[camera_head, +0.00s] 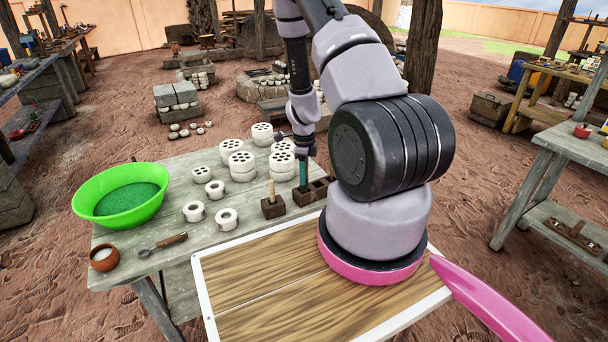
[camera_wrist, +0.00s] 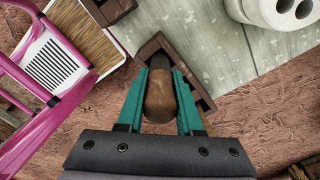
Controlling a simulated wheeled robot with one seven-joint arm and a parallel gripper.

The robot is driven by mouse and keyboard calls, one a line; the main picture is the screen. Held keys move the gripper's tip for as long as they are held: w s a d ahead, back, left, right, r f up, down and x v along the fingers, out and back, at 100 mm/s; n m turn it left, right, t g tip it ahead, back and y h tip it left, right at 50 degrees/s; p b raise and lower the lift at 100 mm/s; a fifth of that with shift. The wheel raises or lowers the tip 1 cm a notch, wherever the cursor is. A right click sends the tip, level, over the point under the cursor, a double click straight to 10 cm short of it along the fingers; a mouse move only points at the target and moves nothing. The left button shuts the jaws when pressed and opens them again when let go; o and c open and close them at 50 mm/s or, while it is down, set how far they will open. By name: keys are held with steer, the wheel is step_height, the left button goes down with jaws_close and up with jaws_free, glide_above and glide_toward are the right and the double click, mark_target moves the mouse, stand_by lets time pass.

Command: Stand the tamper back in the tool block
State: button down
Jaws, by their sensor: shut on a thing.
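My gripper (camera_head: 303,175) has its teal fingers pointing down over the right part of the table. In the wrist view, my gripper (camera_wrist: 160,95) is shut on the tamper (camera_wrist: 160,97), a brown, rounded wooden piece between the fingers. The tool block (camera_wrist: 150,47) is dark brown wood with a square opening, and the tamper's far end lies over or inside that opening; I cannot tell how deep. In the head view the tool block (camera_head: 303,197) is under my fingertips, and the tamper is hidden there by the fingers.
A dark block (camera_head: 273,207) with a pale handle stands just left. White perforated cylinders (camera_head: 242,165) stand behind and white rings (camera_head: 227,218) to the left. A green bowl (camera_head: 125,200), small clay pot (camera_head: 103,258) and trowel (camera_head: 165,244) lie further left. A white-edged wooden board (camera_head: 270,290) is in front.

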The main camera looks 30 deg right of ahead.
steer(key=shift+f, duration=0.3)
steer(key=shift+f, duration=1.15)
jaws_free()
steer(key=shift+r, duration=3)
steer(key=shift+r, duration=0.1)
